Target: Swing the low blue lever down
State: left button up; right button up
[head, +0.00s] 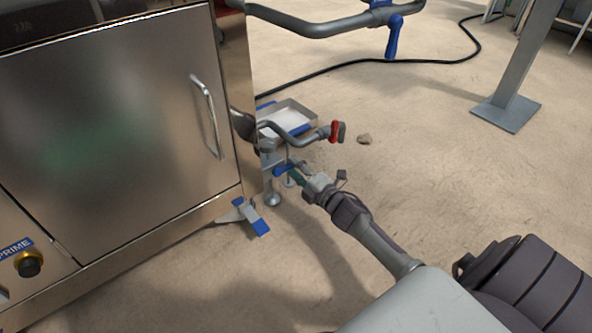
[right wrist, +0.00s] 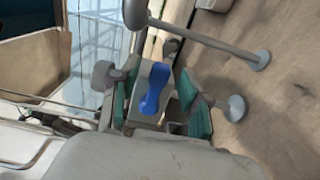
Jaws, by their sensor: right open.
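The low blue lever (head: 282,170) is at the machine's right side, below the lower grey pipe. My right gripper (head: 298,172) reaches it from the lower right and partly covers it. In the right wrist view the blue lever (right wrist: 155,88) shows between the teal finger pads of my right gripper (right wrist: 158,100). The fingers are open, with one pad on each side of the lever; I cannot tell whether either pad touches it. My left gripper is not in view.
The steel machine cabinet (head: 110,130) stands left, with a blue-tipped pedal (head: 257,222) at its foot. A lower pipe (head: 300,140) with a red handle (head: 335,131) is close above my gripper. A second blue lever (head: 393,38) hangs higher. A shallow tray (head: 296,106) sits behind.

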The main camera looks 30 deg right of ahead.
grip_shut()
jog(key=a+f+m+p, duration=0.5)
jog(key=m+p, duration=0.2)
jog(key=m, duration=1.1)
jog(key=shift+s+p, duration=0.2)
jog(key=shift+p, duration=0.1)
dwell(0.5)
grip_release()
